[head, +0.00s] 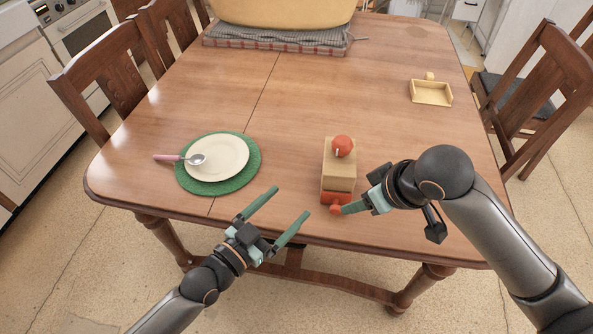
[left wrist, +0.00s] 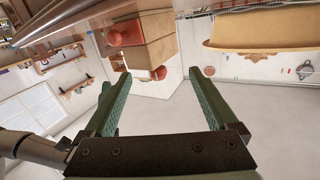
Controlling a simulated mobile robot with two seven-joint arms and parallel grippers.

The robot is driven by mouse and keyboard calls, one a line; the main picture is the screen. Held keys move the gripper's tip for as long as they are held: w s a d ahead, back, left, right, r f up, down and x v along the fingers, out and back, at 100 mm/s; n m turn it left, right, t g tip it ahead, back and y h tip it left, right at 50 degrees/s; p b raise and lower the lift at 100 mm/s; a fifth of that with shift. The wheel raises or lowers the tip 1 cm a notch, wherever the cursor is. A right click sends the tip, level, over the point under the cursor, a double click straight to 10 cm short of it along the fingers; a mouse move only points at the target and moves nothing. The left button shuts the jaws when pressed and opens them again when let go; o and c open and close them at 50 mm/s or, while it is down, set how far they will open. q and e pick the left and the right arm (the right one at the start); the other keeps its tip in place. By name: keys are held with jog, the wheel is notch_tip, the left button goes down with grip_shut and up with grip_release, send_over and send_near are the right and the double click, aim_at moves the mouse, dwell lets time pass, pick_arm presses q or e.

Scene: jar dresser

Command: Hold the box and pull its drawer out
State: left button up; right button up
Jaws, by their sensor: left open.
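The box (head: 339,170) is a small tan wooden block near the front edge of the table, with a red ball (head: 342,145) on top and a red drawer front (head: 334,197) with a round red knob (head: 336,209) facing me. The box also shows in the left wrist view (left wrist: 155,38), upside down, with its knob (left wrist: 115,38). My left gripper (head: 291,202) is open and empty, left of the box and apart from it. My right gripper (head: 346,208) has its fingertips at the knob's right side; whether it grips the knob is hidden.
A green round mat (head: 251,178) with a cream plate (head: 219,160) and spoon (head: 184,158) lies to the left. A small yellow tray (head: 431,93) is at the back right. A large yellow basin (head: 285,12) stands on a folded cloth (head: 270,38) at the back.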

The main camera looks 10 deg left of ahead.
aim_at(334, 150)
pick_arm(q)
jog(key=w+d+r+h, duration=0.1)
jog(key=w+d, duration=0.2)
jog(key=w, duration=0.2)
jog(key=w+d+r+g+h, duration=0.1)
jog(key=w+d+r, duration=0.1)
jog(key=w+d, duration=0.1)
jog(key=w+d+r+m+h, duration=0.1)
jog(key=w+d+r, duration=0.1)
jog(key=w+d, duration=0.2)
jog(key=shift+w+r+g, duration=0.15)
jog(key=shift+w+g, duration=0.05)
jog(key=shift+w, duration=0.45)
jog(key=shift+w+r+g, duration=0.1)
jog(key=shift+w+g, duration=0.1)
jog(key=shift+w, duration=0.45)
grip_shut()
dwell(0.5)
